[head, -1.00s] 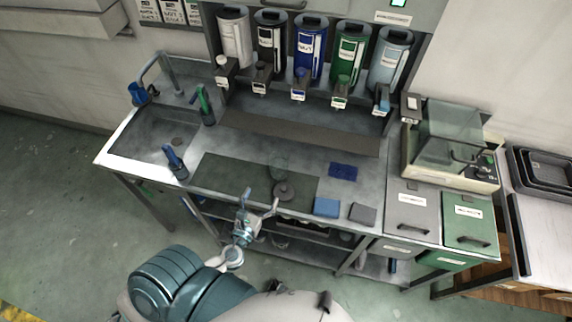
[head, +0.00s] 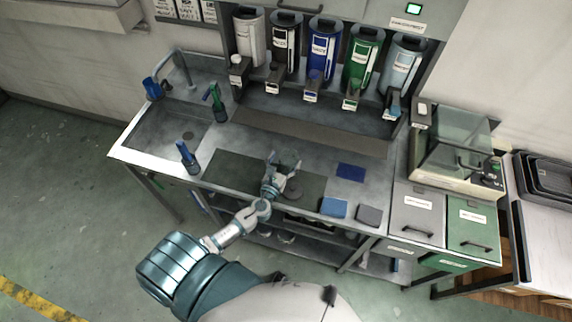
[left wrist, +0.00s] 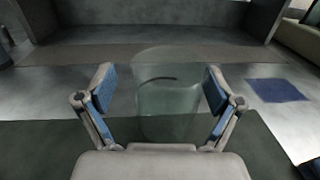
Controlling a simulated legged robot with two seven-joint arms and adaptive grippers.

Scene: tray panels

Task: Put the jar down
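A clear, see-through jar (left wrist: 167,100) stands upright at the dark mat's far edge in the left wrist view. My left gripper (left wrist: 160,88) is open, with its two blue-padded fingers spread on either side of the jar. A gap shows between each pad and the glass. In the head view my left gripper (head: 284,164) is low over the dark mat (head: 233,173) on the counter; the jar is too faint to make out there. My right gripper is not in view.
A blue square (head: 351,172), a blue block (head: 334,208) and a grey block (head: 369,215) are to the right. A blue-topped bottle (head: 188,158) stands left, by the sink (head: 160,135). Dispensers line the back.

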